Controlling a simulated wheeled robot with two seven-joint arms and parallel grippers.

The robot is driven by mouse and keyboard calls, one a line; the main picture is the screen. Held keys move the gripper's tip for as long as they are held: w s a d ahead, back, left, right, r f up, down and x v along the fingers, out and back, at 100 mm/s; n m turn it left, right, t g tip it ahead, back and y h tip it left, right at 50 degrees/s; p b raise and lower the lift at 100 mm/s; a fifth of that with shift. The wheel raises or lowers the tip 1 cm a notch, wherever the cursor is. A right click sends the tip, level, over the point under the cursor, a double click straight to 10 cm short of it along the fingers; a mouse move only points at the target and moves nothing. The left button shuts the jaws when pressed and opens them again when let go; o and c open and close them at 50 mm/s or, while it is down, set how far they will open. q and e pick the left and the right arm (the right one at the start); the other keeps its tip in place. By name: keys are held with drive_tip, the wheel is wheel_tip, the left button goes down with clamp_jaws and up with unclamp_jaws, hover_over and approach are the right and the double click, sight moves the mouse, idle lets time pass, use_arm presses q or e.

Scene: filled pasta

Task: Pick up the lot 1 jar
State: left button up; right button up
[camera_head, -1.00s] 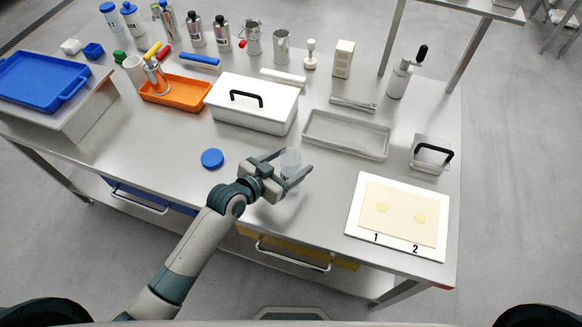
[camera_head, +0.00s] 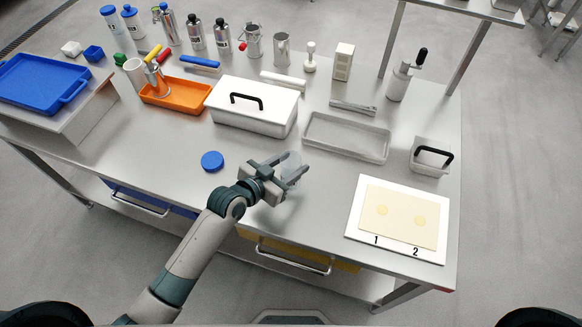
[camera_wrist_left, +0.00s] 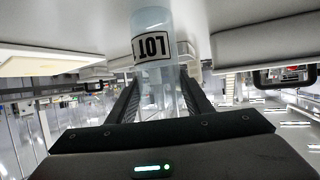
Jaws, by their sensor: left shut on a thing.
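The lot 1 jar (camera_head: 291,163) is a small clear, translucent jar standing at the front middle of the steel table. My left gripper (camera_head: 287,171) is shut around its sides. In the left wrist view the jar (camera_wrist_left: 152,75) sits between the two dark fingers (camera_wrist_left: 158,103), with a white label reading "LOT"; the number is not readable. I cannot tell whether the jar's base still touches the table. A round blue lid (camera_head: 212,159) lies flat to the left of the gripper. My right gripper is not in view.
A white board with a pasta sheet (camera_head: 371,233) marked 1 and 2 lies at the front right. A lidded white box (camera_head: 262,116), an orange tray (camera_head: 190,108) and a shallow grey tray (camera_head: 345,152) stand behind. The table is clear between the jar and board.

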use_arm(q)
drive_tip(key=shift+r, duration=0.2)
wheel_tip(320, 180, up, 4)
drive_tip(key=shift+f+b, duration=0.25)
drive_tip(key=shift+b, duration=0.4)
drive_tip(key=s+d+r+b, duration=0.2)
drive_tip(key=s+d+r, duration=0.5)
drive_tip(key=s, duration=0.1)
drive_tip(key=shift+s+d, duration=0.35)
drive_tip(key=shift+d, duration=0.05)
drive_tip(key=shift+r, duration=0.1)
